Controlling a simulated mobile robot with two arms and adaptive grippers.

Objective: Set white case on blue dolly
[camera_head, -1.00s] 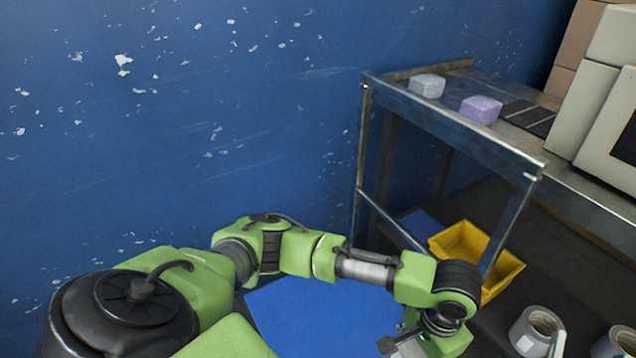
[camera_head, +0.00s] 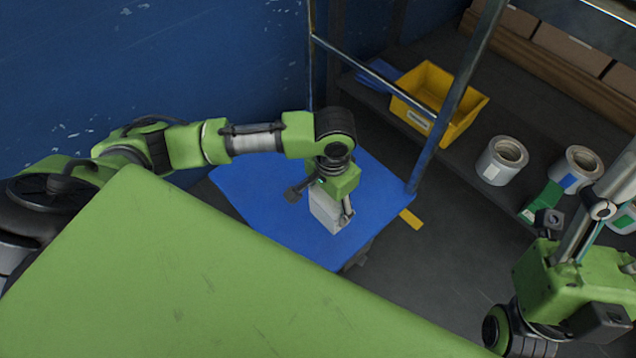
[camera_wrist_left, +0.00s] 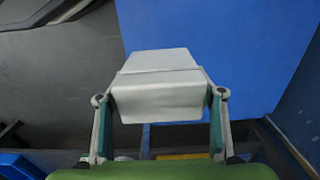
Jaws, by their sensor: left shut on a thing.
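The white case (camera_head: 326,213) is a small pale box held in my left gripper (camera_head: 335,205). It is over the blue dolly (camera_head: 265,195), a flat blue platform low near the floor; I cannot tell whether it touches the dolly. In the left wrist view, the case (camera_wrist_left: 160,85) sits between the two fingers, with the dolly (camera_wrist_left: 225,40) behind it to the upper right. My right arm shows at the lower right, but its fingertips are hard to make out.
A blue wall (camera_head: 150,60) stands behind.

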